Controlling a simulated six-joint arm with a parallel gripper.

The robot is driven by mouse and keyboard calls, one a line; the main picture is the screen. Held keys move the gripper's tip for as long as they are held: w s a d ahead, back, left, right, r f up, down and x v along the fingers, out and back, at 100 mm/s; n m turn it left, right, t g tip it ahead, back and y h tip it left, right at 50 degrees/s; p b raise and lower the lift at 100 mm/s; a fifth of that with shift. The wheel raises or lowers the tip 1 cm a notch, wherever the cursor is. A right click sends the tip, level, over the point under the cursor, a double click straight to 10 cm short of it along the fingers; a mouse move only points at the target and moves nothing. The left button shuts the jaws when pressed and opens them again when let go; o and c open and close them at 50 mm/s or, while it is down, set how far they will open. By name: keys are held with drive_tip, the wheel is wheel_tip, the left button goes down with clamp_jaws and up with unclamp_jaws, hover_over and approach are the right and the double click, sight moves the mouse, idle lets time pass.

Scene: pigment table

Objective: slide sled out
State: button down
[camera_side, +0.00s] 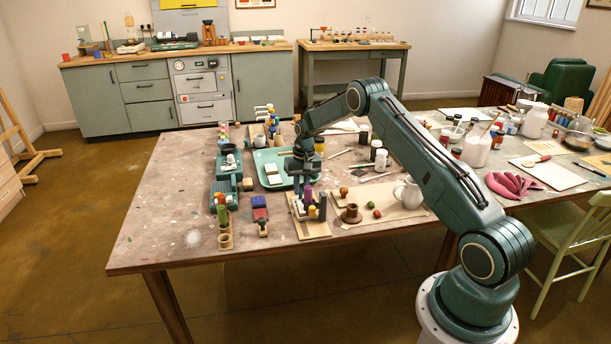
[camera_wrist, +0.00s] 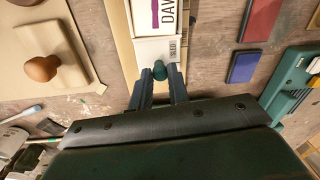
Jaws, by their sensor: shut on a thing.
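The sled shows in the wrist view as a pale end face (camera_wrist: 158,48) with a small printed label that seems to read "SLED". A dark green knob (camera_wrist: 160,68) sticks out of this face. My gripper (camera_wrist: 161,80) has its two fingers on either side of the knob and is shut on it. A white panel with large dark letters (camera_wrist: 155,15) lies just beyond, cut off by the frame edge. In the side view my gripper (camera_side: 301,183) points down behind the wooden rack (camera_side: 312,231) with upright coloured tubes. The knob and sled are hidden there.
A board with a brown round knob (camera_wrist: 43,68) lies left in the wrist view. A red block (camera_wrist: 258,20) and a blue block (camera_wrist: 242,67) lie right. A teal tray (camera_side: 270,155) stands behind my gripper in the side view.

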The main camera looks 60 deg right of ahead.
drive_tip(key=shift+w+d+r, duration=0.1)
drive_tip(key=shift+w+d, duration=1.3)
drive_tip(key=shift+w, duration=0.2)
drive_tip(key=shift+d, duration=0.1)
drive_tip(key=c, duration=1.3)
unclamp_jaws()
drive_tip(key=shift+c, duration=0.2)
drive_tip(key=shift+r, duration=0.1)
wheel_tip(320, 180, up, 14)
drive_tip(key=shift+s+d+f, duration=0.25)
drive_tip(key=shift+s+d, duration=0.15)
drive_tip(key=shift+r, duration=0.15)
